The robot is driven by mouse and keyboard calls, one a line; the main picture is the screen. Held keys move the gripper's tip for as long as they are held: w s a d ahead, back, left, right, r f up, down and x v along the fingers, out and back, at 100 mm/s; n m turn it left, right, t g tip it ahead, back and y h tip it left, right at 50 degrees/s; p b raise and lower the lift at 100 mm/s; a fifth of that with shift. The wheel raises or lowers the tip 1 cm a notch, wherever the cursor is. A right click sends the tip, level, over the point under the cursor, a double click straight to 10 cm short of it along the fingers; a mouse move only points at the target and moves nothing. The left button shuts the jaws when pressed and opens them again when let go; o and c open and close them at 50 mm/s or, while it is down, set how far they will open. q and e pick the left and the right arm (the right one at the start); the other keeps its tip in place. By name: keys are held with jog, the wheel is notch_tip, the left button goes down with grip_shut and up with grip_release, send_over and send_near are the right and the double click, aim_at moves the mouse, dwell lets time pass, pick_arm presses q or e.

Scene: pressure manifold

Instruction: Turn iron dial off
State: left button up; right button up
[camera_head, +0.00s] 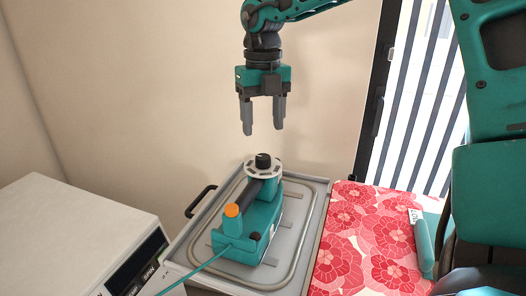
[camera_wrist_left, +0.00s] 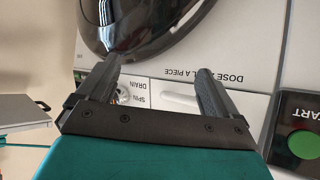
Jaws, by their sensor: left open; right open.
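The teal iron (camera_head: 238,243) rests on a grey tray-like board. Its dial (camera_head: 263,161) is a black knob on a pale round disc with dark marks, at the iron's far end. An orange cap (camera_head: 232,211) stands at the near end, with a dark handle between them. My right gripper (camera_head: 263,130) points down, open and empty, a short way above the dial and apart from it. My left gripper (camera_wrist_left: 158,67) shows only in the left wrist view, open and empty, in front of a white appliance panel. I cannot read the dial's setting.
A white appliance (camera_head: 75,235) stands at the left; its panel (camera_wrist_left: 165,95) with SPIN and DRAIN labels and a green START button (camera_wrist_left: 304,144) shows close up. A red flowered cloth (camera_head: 365,235) lies right of the board (camera_head: 318,215). A teal cable (camera_head: 195,268) trails left.

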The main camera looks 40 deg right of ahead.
aim_at(263, 157)
notch_tip(263, 157, down, 8)
jog(key=shift+r, duration=0.15)
jog(key=shift+c, duration=0.2)
jog(key=c, duration=1)
